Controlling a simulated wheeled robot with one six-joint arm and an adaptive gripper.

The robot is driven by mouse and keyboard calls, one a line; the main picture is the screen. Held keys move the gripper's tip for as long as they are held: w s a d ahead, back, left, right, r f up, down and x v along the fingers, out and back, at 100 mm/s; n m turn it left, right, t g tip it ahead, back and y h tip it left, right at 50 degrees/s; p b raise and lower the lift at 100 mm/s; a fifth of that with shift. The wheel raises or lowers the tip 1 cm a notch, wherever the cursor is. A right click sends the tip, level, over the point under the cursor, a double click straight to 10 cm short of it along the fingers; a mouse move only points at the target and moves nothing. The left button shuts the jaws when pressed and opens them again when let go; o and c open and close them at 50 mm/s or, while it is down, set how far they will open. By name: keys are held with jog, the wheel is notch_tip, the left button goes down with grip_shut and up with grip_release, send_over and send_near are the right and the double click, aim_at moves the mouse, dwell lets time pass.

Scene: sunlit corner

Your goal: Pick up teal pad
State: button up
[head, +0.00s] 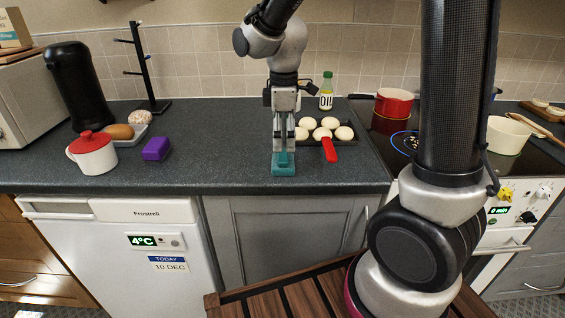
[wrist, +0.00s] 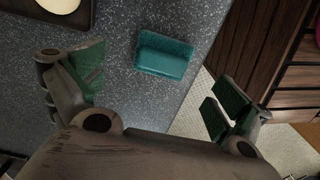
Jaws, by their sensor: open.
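The teal pad (head: 284,170) lies near the front edge of the dark countertop in the head view. In the wrist view, the teal pad (wrist: 163,56) lies flat on the speckled counter, slightly tilted, ahead of the gap between my fingers. My gripper (head: 284,150) points down at the pad from above and overlaps it in the head view. In the wrist view, my gripper (wrist: 155,92) has its green-lined fingers spread wide, with nothing between them. I cannot tell the exact height of the fingertips over the pad.
A dark tray of pale buns (head: 343,133) and a red-handled utensil (head: 329,150) are close on the right. A purple block (head: 156,148) and a red-lidded white pot (head: 92,155) stand left. An oil bottle (head: 326,92) stands behind. The counter between purple block and gripper is clear.

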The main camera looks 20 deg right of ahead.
aim_at(283, 154)
notch_tip(283, 154, down, 6)
jog(key=shift+s+a+f, duration=0.1)
jog(key=shift+s+a, duration=0.05)
jog(key=c, duration=1.1)
